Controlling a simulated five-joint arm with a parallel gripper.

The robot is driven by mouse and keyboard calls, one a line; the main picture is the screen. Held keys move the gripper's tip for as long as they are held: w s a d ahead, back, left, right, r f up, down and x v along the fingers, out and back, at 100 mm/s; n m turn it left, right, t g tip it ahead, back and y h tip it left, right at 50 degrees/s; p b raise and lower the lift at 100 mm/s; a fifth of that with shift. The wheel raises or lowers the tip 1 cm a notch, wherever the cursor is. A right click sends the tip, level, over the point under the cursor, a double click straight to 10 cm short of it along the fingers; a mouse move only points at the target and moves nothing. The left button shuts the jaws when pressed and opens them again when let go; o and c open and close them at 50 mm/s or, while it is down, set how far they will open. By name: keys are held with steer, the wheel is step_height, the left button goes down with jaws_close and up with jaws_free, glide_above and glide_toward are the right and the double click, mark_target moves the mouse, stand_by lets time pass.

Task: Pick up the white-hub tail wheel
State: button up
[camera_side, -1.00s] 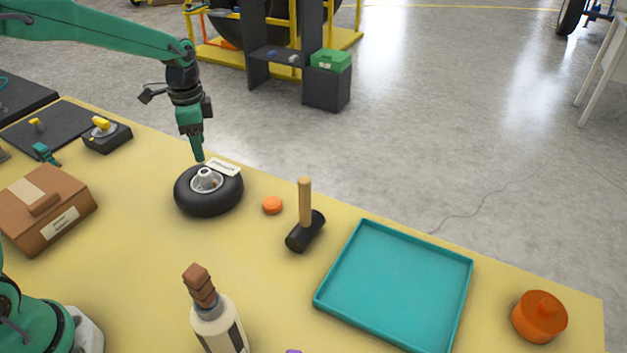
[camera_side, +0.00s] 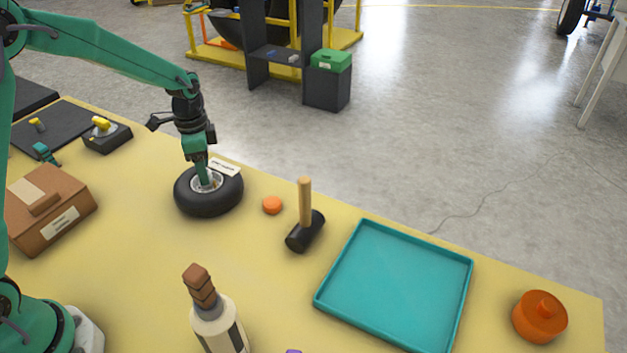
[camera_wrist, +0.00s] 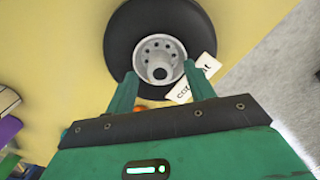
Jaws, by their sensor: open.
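The tail wheel (camera_side: 207,203) lies flat on the yellow table, a black tyre around a white hub. In the wrist view the wheel (camera_wrist: 124,32) is at the top centre, and its white hub (camera_wrist: 158,45) has a ring of holes and a raised centre. My gripper (camera_side: 204,182) is open and pointing down at the hub. In the wrist view my gripper's two green fingers (camera_wrist: 160,78) are apart, on either side of the hub's lower part. I cannot tell whether they touch it. The fingers hide part of the hub in the side view.
A white label card (camera_side: 226,167) lies behind the wheel. An orange disc (camera_side: 272,205) and a mallet (camera_side: 305,230) are to its right. Further right are a teal tray (camera_side: 395,285) and an orange knobbed pot (camera_side: 540,316). A bottle (camera_side: 218,325) stands in front; a brown box (camera_side: 48,210) is at left.

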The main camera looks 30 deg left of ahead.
steer(key=shift+f, duration=0.75)
steer(key=shift+r, duration=0.1)
jaws_close()
